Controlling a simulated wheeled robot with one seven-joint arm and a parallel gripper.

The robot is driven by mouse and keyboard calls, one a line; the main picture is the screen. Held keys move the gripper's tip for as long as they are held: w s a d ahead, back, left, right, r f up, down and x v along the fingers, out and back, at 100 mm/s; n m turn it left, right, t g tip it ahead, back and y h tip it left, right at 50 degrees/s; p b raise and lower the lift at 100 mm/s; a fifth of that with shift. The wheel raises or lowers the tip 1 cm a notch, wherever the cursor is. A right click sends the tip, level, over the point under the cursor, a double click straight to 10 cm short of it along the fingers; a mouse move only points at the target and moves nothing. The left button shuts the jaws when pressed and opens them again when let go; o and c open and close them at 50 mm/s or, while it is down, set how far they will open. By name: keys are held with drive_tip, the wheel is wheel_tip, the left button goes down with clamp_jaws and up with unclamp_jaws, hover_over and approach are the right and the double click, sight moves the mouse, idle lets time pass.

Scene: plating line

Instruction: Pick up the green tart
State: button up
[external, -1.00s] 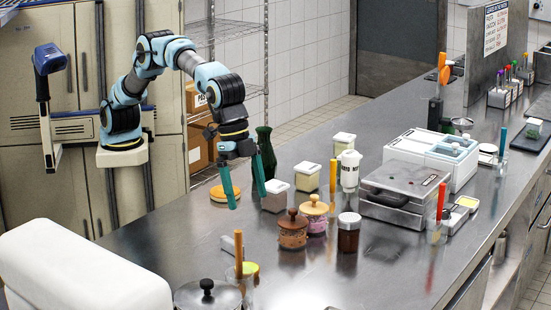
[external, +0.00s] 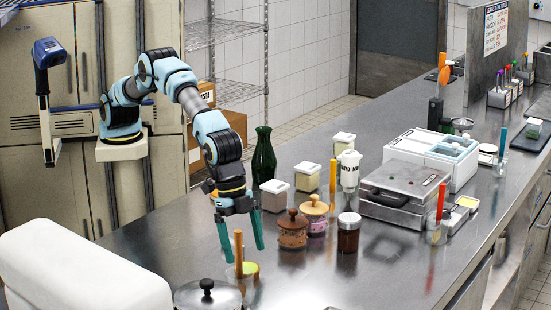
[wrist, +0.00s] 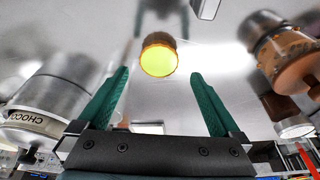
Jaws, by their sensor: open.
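The green tart (external: 250,268) lies on the steel counter near the front, with a yellow-green top. In the wrist view the tart (wrist: 158,60) shows its green top and an orange-brown crust, ahead of and between my fingers. My gripper (external: 245,250) points down at the tart in the external view, its green fingers spread. The wrist view shows the gripper (wrist: 158,85) open, with nothing between the fingers. The tart seems to be beyond the fingertips and apart from them. In the external view an orange-handled tool partly hides the tart.
The orange-handled tool (external: 239,250) stands in a clear glass close to the tart. A lidded pot (external: 208,296) is at front left. A brown jar (external: 292,232), a pink jar (external: 314,215) and a dark jar (external: 348,235) stand to the right. A jar labelled CHOCO (wrist: 40,108) is near the left finger.

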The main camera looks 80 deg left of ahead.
drive_tip(key=shift+s+p+x, duration=0.1)
drive_tip(key=shift+p+x, duration=0.35)
drive_tip(key=shift+x, duration=0.65)
drive_tip(key=shift+s+p+x, duration=0.15)
drive_tip(key=shift+p+x, duration=0.3)
drive_tip(key=shift+x, duration=0.65)
drive_tip(key=shift+a+f, duration=0.1)
drive_tip(key=shift+a, duration=0.05)
drive_tip(key=c, duration=0.8)
